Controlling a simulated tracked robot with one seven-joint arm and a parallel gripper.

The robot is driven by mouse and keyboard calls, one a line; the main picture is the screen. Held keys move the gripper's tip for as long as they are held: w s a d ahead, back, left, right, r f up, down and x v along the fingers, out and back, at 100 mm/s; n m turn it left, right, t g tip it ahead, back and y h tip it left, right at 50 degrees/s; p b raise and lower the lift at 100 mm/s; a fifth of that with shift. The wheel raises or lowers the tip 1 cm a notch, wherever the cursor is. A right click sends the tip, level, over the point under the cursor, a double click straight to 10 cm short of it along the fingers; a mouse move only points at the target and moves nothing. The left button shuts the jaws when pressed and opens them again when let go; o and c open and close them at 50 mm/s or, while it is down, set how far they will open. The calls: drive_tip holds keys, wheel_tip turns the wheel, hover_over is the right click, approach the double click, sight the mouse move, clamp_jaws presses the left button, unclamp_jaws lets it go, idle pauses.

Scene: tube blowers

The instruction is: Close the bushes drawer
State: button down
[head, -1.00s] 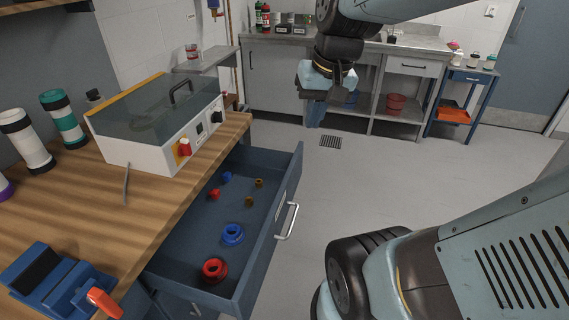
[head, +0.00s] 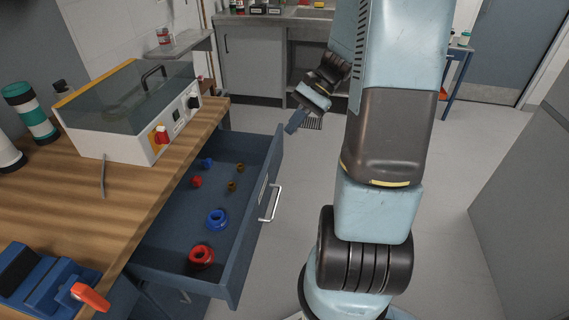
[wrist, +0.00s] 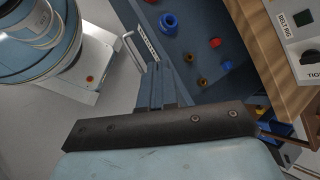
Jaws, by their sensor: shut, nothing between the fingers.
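The bushes drawer (head: 258,215) is dark blue and stands pulled out from under the wooden bench in the head view. Red, blue and brown bushes lie in it, among them a large red one (head: 201,257) and a large blue one (head: 217,220). Its silver handle (head: 271,203) is on the front panel; the handle (wrist: 131,50) also shows in the wrist view, beside a label. My gripper (head: 293,124) is shut and empty, beyond the drawer's far front corner in the head view. In the wrist view the fingers (wrist: 157,72) point towards the drawer front; contact is unclear.
The wooden bench (head: 60,205) carries a white machine (head: 150,135) with a clear lid and a blue vise (head: 40,285). Grey cabinets (head: 252,70) stand along the back wall. Open floor lies right of the drawer, partly covered by my arm.

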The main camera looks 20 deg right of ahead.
drive_tip(key=w+d+f+m+t+y, duration=0.2)
drive_tip(key=d+f+m+y, duration=0.15)
drive_tip(key=f, duration=0.25)
drive_tip(key=w+d+f+m+t+y, duration=0.2)
drive_tip(key=d+f+m, duration=0.15)
drive_tip(key=f, duration=0.25)
drive_tip(key=m+t, duration=0.7)
drive_tip(key=m, duration=0.1)
approach(277, 162)
drive_tip(key=shift+y, duration=0.25)
drive_tip(key=x, duration=0.6)
drive_tip(key=shift+f, duration=0.3)
drive_tip(key=shift+w+a, duration=0.3)
drive_tip(key=shift+a, duration=0.05)
